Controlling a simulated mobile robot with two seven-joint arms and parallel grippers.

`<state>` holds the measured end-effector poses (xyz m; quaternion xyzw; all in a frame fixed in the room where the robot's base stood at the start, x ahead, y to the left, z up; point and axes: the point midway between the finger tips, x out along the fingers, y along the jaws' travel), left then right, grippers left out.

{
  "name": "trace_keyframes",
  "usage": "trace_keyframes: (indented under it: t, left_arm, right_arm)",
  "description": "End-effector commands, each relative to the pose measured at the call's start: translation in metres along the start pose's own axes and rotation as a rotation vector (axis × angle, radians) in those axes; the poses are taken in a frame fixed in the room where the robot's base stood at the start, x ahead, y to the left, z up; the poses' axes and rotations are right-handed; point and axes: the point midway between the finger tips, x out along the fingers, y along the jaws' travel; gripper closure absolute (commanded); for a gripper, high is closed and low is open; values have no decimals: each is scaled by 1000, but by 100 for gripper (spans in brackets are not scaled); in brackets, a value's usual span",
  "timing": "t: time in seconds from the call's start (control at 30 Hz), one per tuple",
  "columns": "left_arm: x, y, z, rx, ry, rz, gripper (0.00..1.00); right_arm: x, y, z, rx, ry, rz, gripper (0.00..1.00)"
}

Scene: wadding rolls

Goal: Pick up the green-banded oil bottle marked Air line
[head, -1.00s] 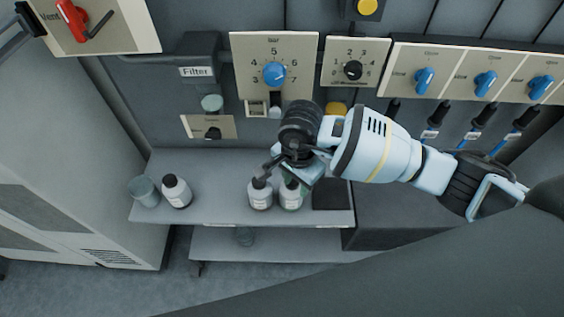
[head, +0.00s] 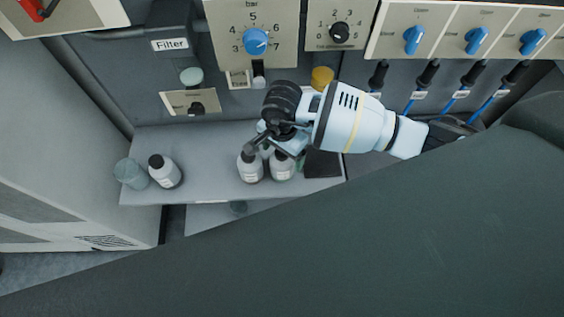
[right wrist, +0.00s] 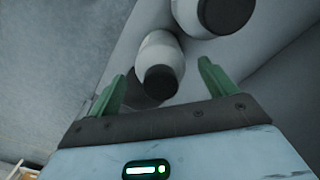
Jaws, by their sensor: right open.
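Two white bottles with dark caps stand close together on the shelf in the head view, a left one (head: 250,168) and a right one (head: 282,167). A trace of green shows by the right one; the labels are too small to read, so I cannot tell surely which is marked Air line. My right gripper (head: 265,142) is just above and behind this pair, partly covering them. In the right wrist view its green fingers (right wrist: 162,70) are open, with a white dark-capped bottle (right wrist: 162,50) beyond them and another bottle (right wrist: 214,14) at the top. My left gripper is out of view.
A third dark-capped bottle (head: 164,172) and a clear beaker (head: 130,173) stand at the left of the shelf (head: 205,180). A dark block (head: 323,164) is right of the pair. A panel with a blue knob (head: 255,41) and a yellow part (head: 322,78) are behind.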

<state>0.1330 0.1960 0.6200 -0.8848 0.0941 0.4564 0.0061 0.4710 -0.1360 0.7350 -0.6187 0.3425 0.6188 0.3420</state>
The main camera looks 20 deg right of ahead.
Motion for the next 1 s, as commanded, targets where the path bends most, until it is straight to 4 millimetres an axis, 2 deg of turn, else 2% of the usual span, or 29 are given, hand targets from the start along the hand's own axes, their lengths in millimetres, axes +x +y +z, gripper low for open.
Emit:
trace_keyframes:
  t: [0.13,0.4,0.83,1.0]
  left_arm:
    - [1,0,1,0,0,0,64]
    - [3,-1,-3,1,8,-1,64]
    - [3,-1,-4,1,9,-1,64]
    - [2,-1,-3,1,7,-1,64]
  right_arm:
    - [15,0,1,0,-1,0,16]
    - [17,0,0,-1,0,-1,16]
    - [17,0,0,0,0,-1,70]
    - [16,-1,0,0,0,-2,70]
